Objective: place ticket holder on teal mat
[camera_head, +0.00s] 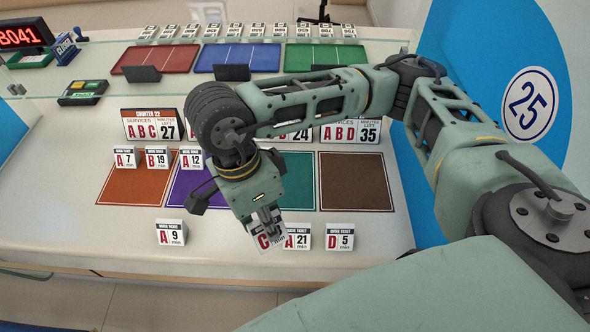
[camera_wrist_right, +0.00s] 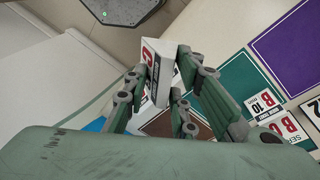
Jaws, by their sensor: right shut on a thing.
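My right gripper (camera_head: 268,218) is shut on a white ticket holder (camera_head: 265,241) marked with a red C. It holds the holder tilted at the counter's front, below and left of the teal mat's front edge in the head view. In the right wrist view the holder (camera_wrist_right: 157,62) sits between the fingers (camera_wrist_right: 160,85). The teal mat (camera_head: 302,185) lies between the purple and brown mats, its left part hidden by my arm. In the right wrist view the teal mat (camera_wrist_right: 222,85) has a white B ticket holder (camera_wrist_right: 262,103) at its edge. My left gripper is not in view.
Ticket holders A 21 (camera_head: 297,236), D 5 (camera_head: 340,236) and A 9 (camera_head: 171,232) stand along the front. The brown mat (camera_head: 356,183) looks bare. Larger counter signs (camera_head: 351,131) stand behind the mats.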

